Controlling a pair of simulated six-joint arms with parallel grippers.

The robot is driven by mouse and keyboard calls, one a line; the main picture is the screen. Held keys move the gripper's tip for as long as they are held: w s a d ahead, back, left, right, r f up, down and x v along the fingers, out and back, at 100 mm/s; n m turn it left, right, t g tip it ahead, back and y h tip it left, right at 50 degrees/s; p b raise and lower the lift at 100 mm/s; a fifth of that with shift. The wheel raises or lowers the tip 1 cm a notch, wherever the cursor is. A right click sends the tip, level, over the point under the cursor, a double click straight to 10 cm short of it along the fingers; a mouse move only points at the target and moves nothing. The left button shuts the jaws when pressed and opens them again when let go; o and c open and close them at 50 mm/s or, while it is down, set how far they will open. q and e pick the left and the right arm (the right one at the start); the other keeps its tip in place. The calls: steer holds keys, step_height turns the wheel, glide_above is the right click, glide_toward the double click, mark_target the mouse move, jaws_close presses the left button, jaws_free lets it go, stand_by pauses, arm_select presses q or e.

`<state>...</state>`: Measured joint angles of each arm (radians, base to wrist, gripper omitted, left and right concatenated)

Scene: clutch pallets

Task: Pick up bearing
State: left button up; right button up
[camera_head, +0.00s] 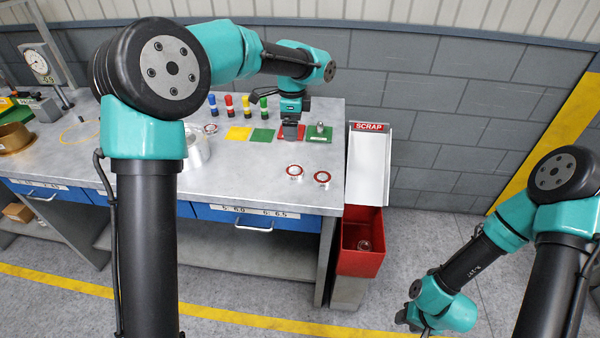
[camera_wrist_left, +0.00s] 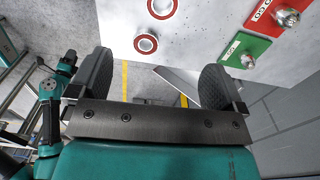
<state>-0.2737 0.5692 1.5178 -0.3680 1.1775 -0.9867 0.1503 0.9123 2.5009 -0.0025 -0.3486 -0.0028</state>
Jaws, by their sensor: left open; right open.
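Two bearings with red rings lie on the grey table near its front right, one (camera_head: 294,171) left of the other (camera_head: 322,177). In the left wrist view one bearing (camera_wrist_left: 146,43) shows whole and another (camera_wrist_left: 162,8) is cut by the top edge. A further red-ringed bearing (camera_head: 211,128) lies farther back. My left gripper (camera_head: 291,133) is over the red pad at the back; its fingers (camera_wrist_left: 155,85) are wide apart and empty in its wrist view. My right gripper (camera_head: 408,320) is low at the right, off the table, open and small in view.
A red pad (camera_wrist_left: 252,22) and green pad (camera_head: 320,134) carry metal gauges. Coloured plugs (camera_head: 246,106) stand behind yellow and green squares. A red scrap bin (camera_head: 360,262) holding a ring-shaped part stands right of the table (camera_head: 245,178). A metal cylinder (camera_head: 197,150) is partly behind my left arm.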

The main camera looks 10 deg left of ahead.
arm_select(q)
glide_above(295, 168)
steer(key=s, duration=0.2)
steer(key=f, duration=1.1)
steer(key=shift+s+f, duration=0.2)
steer(key=shift+f, duration=0.15)
steer(key=shift+d+f, duration=0.1)
steer(key=shift+f, duration=0.2)
steer(key=shift+w+f, duration=0.15)
steer(key=shift+f, duration=1.15)
steer(key=shift+w+f, duration=0.15)
steer(key=shift+f, duration=1.15)
steer(key=c, duration=1.1)
steer(key=shift+c, duration=0.2)
